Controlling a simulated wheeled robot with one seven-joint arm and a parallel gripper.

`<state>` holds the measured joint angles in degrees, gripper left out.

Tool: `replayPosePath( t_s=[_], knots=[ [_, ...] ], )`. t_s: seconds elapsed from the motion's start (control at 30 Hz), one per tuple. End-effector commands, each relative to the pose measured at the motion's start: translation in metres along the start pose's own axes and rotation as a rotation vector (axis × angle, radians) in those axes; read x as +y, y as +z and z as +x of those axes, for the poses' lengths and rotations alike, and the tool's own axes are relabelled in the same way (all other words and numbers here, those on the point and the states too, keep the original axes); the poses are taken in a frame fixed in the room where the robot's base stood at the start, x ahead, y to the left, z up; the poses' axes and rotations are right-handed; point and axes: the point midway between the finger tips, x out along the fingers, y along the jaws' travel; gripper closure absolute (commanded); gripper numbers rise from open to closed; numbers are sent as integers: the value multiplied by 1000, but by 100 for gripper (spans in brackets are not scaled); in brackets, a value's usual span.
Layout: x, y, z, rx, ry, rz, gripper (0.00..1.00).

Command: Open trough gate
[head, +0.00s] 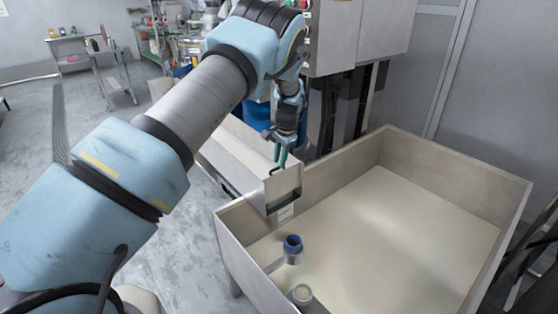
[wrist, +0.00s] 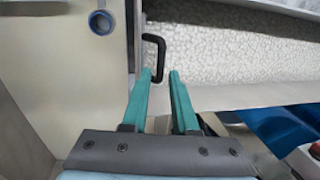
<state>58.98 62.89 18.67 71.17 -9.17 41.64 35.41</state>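The trough (head: 232,152) is a long metal channel whose end reaches over the corner of a big bin. Its gate (head: 284,186) is an upright metal plate at that end. A black bent handle (wrist: 155,48) sits at the gate in the wrist view. My gripper (head: 279,160) is just above the gate, pointing down. In the wrist view its two green fingers (wrist: 160,78) are apart, and the handle's lower end lies between the fingertips. I cannot tell whether either finger touches it. The trough's pale speckled inside (wrist: 220,55) shows right of the handle.
The large metal bin (head: 455,165) has raised walls and a pale floor. A tall machine cabinet (head: 360,35) stands behind. Open floor lies at the left.

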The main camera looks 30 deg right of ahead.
Motion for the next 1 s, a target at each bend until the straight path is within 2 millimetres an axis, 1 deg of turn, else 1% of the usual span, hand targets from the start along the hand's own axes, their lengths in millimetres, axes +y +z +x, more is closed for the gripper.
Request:
replayPosePath(
  t_s=[0.1,0.2,0.47,0.5,0.73,1.0],
  knots=[
    [-1,0,12,0,-1,1,73],
    [-1,0,17,0,-1,1,73],
    [0,0,19,1,-1,0,73],
    [0,0,19,1,-1,0,74],
    [0,0,19,1,-1,0,100],
    [0,0,19,1,-1,0,100]
  ],
)
